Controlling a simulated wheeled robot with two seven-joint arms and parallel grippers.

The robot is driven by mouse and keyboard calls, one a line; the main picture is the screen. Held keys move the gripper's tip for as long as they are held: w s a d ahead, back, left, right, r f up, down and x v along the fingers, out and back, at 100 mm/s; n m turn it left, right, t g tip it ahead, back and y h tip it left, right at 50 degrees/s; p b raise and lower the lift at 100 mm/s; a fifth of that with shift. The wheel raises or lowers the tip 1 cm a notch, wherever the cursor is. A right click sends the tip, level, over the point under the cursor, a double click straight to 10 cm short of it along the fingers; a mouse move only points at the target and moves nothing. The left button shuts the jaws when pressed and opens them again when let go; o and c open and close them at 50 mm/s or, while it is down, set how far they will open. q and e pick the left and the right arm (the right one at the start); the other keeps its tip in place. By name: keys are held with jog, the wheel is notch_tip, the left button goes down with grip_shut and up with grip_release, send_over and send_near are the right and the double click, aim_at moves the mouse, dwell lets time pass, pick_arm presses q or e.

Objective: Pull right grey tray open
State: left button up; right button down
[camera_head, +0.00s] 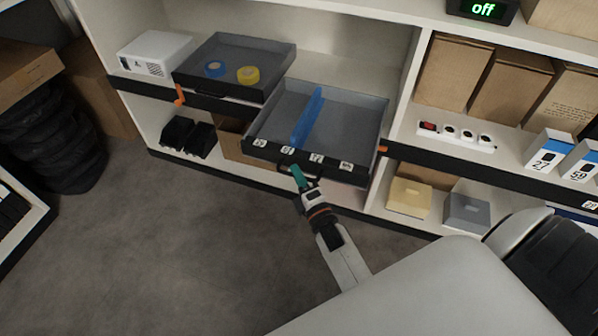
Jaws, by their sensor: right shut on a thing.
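The right grey tray (356,112) is pulled out from the shelf, with a blue divider (308,117) inside and numbered white labels on its black front. My right gripper (298,174) is at the handle on the tray's front, left of the middle, and is shut on it. The fingertips partly hide the handle. My left gripper is not in view.
A white projector (156,53) stands left of the trays. Power strip (455,134), numbered boxes (547,150) and brown cartons (454,74) are on the right shelves. Black tyres (52,130) are stacked at the left. The grey floor (170,250) before the shelf is clear.

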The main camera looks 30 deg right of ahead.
jog(key=c, duration=1.5)
grip_release()
jog(key=shift+s, duration=0.1)
